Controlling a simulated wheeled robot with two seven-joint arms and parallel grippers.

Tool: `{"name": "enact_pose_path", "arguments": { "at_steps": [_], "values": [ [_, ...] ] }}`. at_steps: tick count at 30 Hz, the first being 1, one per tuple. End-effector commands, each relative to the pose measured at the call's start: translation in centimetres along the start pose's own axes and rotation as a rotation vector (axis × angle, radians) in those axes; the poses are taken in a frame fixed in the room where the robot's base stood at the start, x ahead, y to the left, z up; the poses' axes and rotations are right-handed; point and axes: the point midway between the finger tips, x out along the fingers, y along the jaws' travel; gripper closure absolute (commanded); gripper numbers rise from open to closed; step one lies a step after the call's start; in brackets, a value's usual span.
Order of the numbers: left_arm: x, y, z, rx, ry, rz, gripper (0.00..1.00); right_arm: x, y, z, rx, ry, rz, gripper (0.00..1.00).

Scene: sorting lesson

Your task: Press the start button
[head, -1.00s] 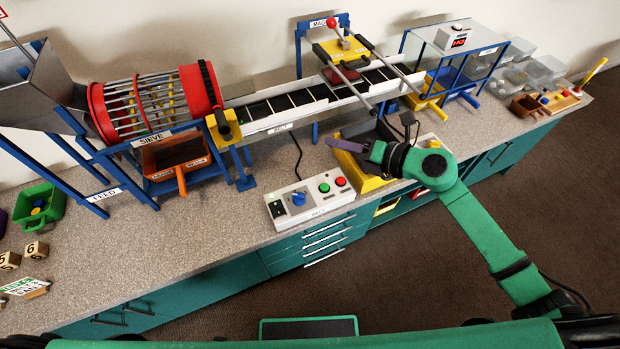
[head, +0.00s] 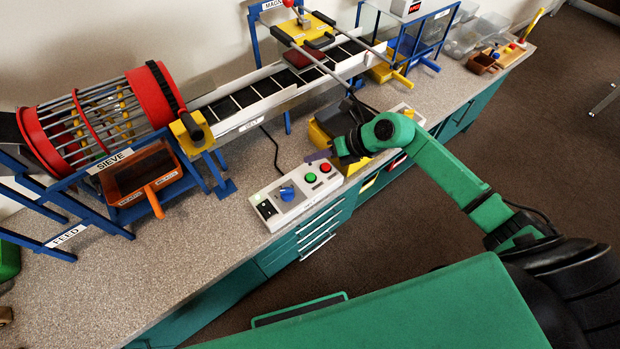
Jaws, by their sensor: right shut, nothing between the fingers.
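The white control box (head: 295,190) stands near the front edge of the bench. It carries a green button (head: 311,177), a red button (head: 325,168), a blue knob (head: 287,194) and a black switch (head: 266,209). No wording on the buttons can be read. My right gripper (head: 318,156) is shut and empty, just behind the red button in the picture and close to the box's far right end. I cannot tell how high it is above the box. My left gripper is out of view.
The belt (head: 265,87) runs behind the box, with the red-rimmed sieve drum (head: 100,115) at its left. A yellow-edged bin (head: 318,135) is partly hidden behind my right gripper. The bench between sieve and box is clear.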

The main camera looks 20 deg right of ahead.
Motion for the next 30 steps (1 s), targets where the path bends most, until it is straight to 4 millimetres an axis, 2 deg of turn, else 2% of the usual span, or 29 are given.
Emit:
{"name": "enact_pose_path", "arguments": {
  "at_steps": [1,10,30],
  "values": [
    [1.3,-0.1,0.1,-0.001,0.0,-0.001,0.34,1.1,-0.7,-0.8,0.002,0.0,0.002,1.0],
    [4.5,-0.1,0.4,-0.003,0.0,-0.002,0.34,3.7,-2.7,-2.7,0.0,0.001,0.001,1.0],
    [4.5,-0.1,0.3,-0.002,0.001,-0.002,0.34,3.9,-2.8,-2.8,0.0,0.0,0.001,1.0]
  ]
}}
